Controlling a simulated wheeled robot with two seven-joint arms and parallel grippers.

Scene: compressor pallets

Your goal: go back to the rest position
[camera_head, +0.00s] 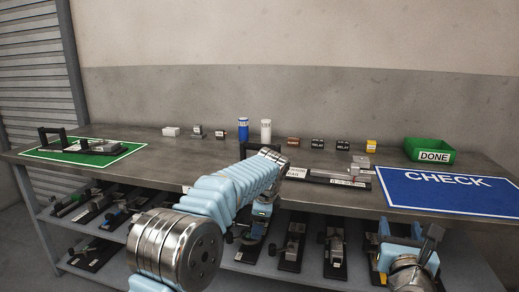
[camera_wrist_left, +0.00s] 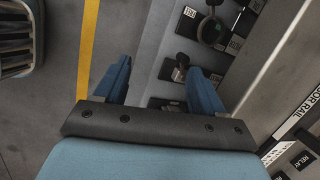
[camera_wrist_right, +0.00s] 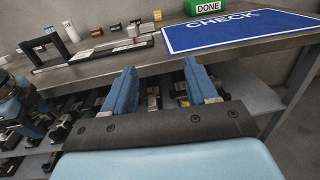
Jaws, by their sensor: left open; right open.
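My right gripper (camera_head: 408,238) is in front of the workbench near its right end. In the right wrist view its two blue fingers (camera_wrist_right: 162,84) are apart with nothing between them. My left arm crosses the middle of the head view and bends down in front of the bench. Its gripper is mostly hidden there by the arm. In the left wrist view the left gripper (camera_wrist_left: 162,84) has its fingers apart and empty, above the lower shelf edge and the floor.
The workbench (camera_head: 345,208) holds a green mat (camera_head: 50,155) with a pallet, a blue CHECK mat (camera_head: 450,192), a green DONE bin (camera_head: 430,150), a rail pallet (camera_head: 340,180) and small parts. Several pallets fill the lower shelf (camera_wrist_left: 150,60).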

